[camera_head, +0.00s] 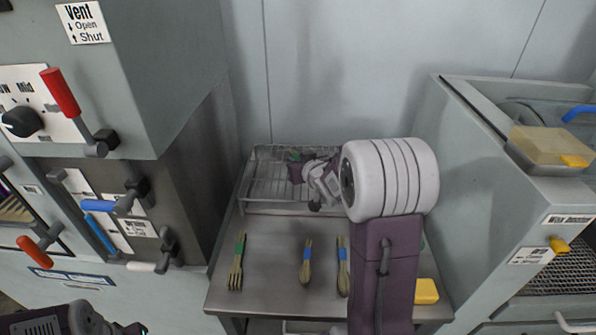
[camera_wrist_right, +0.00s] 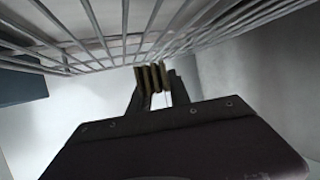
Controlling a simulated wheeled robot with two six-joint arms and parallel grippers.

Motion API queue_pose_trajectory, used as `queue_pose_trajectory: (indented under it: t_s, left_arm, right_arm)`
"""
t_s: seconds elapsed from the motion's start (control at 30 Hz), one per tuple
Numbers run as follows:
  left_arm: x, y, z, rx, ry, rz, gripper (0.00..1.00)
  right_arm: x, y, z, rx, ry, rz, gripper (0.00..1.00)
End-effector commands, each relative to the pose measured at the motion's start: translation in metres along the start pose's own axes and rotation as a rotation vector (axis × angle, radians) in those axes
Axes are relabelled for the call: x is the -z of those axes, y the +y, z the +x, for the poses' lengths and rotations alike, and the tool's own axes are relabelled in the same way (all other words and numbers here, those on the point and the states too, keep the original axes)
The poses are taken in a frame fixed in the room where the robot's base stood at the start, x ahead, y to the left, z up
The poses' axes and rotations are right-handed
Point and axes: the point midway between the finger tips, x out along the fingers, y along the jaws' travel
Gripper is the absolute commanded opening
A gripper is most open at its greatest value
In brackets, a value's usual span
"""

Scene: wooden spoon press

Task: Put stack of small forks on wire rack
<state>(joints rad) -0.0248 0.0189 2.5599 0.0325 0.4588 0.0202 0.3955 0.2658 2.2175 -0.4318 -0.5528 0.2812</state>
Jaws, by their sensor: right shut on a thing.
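My right gripper (camera_head: 296,170) is over the wire rack (camera_head: 262,192) at the back of the steel table. In the right wrist view the gripper (camera_wrist_right: 157,92) is shut on a stack of wooden pieces (camera_wrist_right: 151,75), seen end-on. I take it to be the stack of small forks; a bit of green band (camera_head: 294,155) shows at the fingers in the head view. The rack's wires (camera_wrist_right: 100,35) are close to the stack in the wrist view; I cannot tell whether they touch.
A yellow block (camera_head: 426,291) lies at the right. Machines with levers (camera_head: 62,95) and a tray (camera_head: 552,146) flank the table.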

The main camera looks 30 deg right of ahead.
Motion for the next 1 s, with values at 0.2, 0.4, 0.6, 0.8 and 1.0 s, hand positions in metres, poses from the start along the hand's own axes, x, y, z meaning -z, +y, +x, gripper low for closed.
queue_pose_trajectory:
  t_s: [0.2,0.4,0.6,0.8,1.0]
  left_arm:
    - [-0.001,0.0,0.013,0.0,0.0,0.0,0.36]
    - [-0.001,0.0,0.013,0.0,0.0,0.0,0.36]
    - [-0.002,0.0,0.015,0.0,0.0,0.0,0.36]
    - [-0.002,0.0,0.015,0.0,0.0,0.0,0.36]
    - [-0.001,0.0,0.01,0.0,0.0,0.0,0.36]
  right_arm:
    - [-0.029,0.001,0.012,-0.001,-0.001,0.001,0.0]
    - [-0.029,0.001,0.011,-0.001,-0.001,0.0,0.0]
    - [-0.031,0.001,0.012,-0.001,-0.001,0.0,0.45]
    - [-0.031,0.001,0.012,-0.001,-0.001,0.0,0.45]
    - [-0.025,0.001,0.007,-0.001,0.0,0.0,0.45]
